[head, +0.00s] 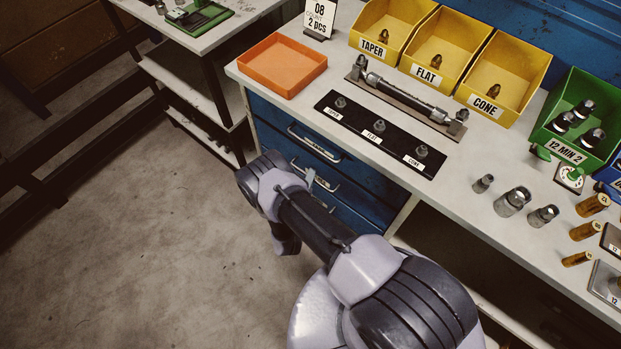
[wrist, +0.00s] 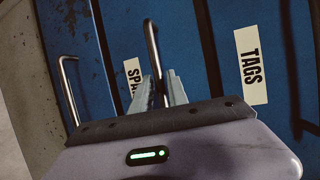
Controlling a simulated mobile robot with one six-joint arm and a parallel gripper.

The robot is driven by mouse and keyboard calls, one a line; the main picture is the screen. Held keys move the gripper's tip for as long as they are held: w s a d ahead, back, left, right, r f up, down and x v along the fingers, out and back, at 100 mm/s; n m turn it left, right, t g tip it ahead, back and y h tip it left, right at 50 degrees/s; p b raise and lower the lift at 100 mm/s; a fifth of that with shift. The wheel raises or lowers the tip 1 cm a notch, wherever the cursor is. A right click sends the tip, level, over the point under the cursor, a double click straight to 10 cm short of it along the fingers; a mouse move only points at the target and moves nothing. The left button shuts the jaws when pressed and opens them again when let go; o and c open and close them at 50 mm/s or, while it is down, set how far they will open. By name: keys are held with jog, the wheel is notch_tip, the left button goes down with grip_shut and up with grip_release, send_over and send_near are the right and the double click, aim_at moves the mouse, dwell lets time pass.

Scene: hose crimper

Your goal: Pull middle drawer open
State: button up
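The blue drawer unit sits under the left part of the workbench, with drawers stacked one above another. The middle drawer (head: 345,190) has a metal bar handle, which shows in the wrist view (wrist: 151,45) beside a partly hidden label starting "SPA" (wrist: 133,75). My gripper (wrist: 161,82) is at this handle, its two fingers close together on either side of the bar. The middle drawer front looks about level with the others.
The top drawer handle (head: 314,143) is just above; a "TAGS" label (wrist: 250,65) shows to the right in the wrist view. Another handle (wrist: 68,90) is at left. The workbench (head: 455,185) holds an orange tray (head: 283,64) and yellow bins. The floor (head: 140,230) left of the drawers is clear.

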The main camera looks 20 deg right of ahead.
grip_shut()
dwell(1.5)
